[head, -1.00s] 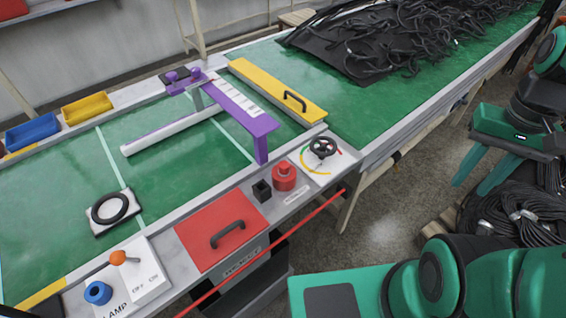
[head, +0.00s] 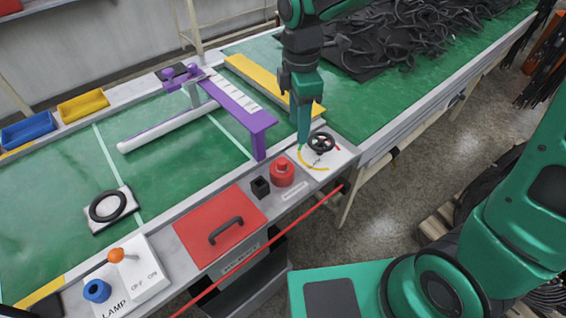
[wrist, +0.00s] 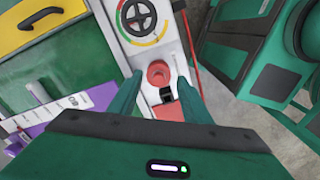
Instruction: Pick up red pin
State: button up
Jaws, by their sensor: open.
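The red pin (head: 282,172) is a short red cylinder with a narrower top. It stands upright on the grey front ledge of the green table, beside a small black square block (head: 261,187). In the wrist view the red pin (wrist: 158,72) shows between and beyond my fingertips, with the black block (wrist: 166,95) nearer to me. My gripper (head: 304,138) points down above the ledge, behind and to the right of the pin in the head view. In the wrist view my gripper (wrist: 160,79) is open, with nothing held. Its height above the pin is hard to tell.
A black handwheel (head: 321,142) on a white dial plate is close to my gripper. A purple arm (head: 240,107) rises over the table to the left. A red lid with a black handle (head: 210,245) and a yellow cover (head: 262,80) are nearby. A red rail (head: 270,245) runs along the front.

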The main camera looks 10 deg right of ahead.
jog(key=a+f+n, duration=0.1)
jog(key=a+n, duration=0.1)
jog(key=a, duration=0.1)
send_over(282, 160)
jog(key=f, duration=0.4)
jog(key=shift+w+d+f, duration=0.2)
jog(key=shift+w+f, duration=0.05)
jog(key=shift+f, duration=0.05)
jog(key=shift+s+a+f, duration=0.1)
jog(key=shift+f, duration=1.4)
jog(key=shift+s+a+f, duration=0.1)
jog(key=shift+f, duration=1.35)
jog(key=shift+r, duration=0.1)
grip_shut()
